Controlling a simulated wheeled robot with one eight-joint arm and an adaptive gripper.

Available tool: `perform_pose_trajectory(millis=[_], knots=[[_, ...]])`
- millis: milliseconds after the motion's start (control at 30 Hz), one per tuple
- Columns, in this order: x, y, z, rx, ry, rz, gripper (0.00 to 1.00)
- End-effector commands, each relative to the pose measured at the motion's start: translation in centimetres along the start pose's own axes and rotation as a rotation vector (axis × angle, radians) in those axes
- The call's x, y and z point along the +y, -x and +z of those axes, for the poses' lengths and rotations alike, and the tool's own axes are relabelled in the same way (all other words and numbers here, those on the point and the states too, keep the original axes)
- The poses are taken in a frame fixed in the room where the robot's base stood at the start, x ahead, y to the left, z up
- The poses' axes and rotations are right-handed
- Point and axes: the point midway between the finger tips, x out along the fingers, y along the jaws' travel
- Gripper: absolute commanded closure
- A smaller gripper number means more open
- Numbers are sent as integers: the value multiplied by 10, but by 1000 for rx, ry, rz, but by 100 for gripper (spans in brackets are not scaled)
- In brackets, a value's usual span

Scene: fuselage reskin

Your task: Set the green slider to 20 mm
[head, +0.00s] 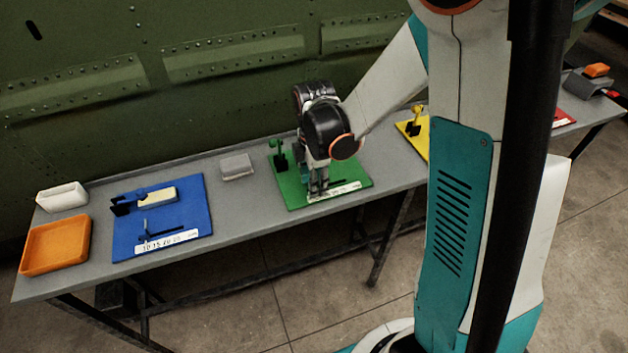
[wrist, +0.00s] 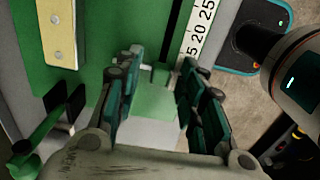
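The green board (head: 296,198) lies on the bench, with my gripper (head: 319,190) pointing down over its front part. In the wrist view the green slider (wrist: 160,74) shows as a small upright piece between the fingers of my gripper (wrist: 161,65). The fingers are apart, with gaps visible beside the slider. A dark slot (wrist: 173,28) runs away from the slider, along the white scale (wrist: 197,38). The numbers 20 and 25 are readable; the lower numbers are partly hidden by the right finger. The slider sits near the low end; its exact reading cannot be told.
A green clamp with black pads (wrist: 50,128) and a pale screwed block (wrist: 63,32) stand on the same board. The blue board (head: 190,215), orange tray (head: 56,246), white bin (head: 62,196) and grey block (head: 237,166) are to the left. A yellow board (head: 415,140) is right.

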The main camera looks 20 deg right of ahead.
Motion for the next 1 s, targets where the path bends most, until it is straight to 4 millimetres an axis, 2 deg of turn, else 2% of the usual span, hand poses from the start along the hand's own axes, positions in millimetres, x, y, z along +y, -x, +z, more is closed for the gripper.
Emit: perform_pose_trajectory(millis=[33,100,200,467,700,800,1000], knots=[[0,0,0,0,0,0,66],[0,0,0,0,0,0,81],[0,0,0,0,0,0,100],[0,0,5,0,-1,0,100],[1,0,40,0,-4,1,100],[0,0,48,0,-2,1,100],[0,0,48,0,0,1,100]])
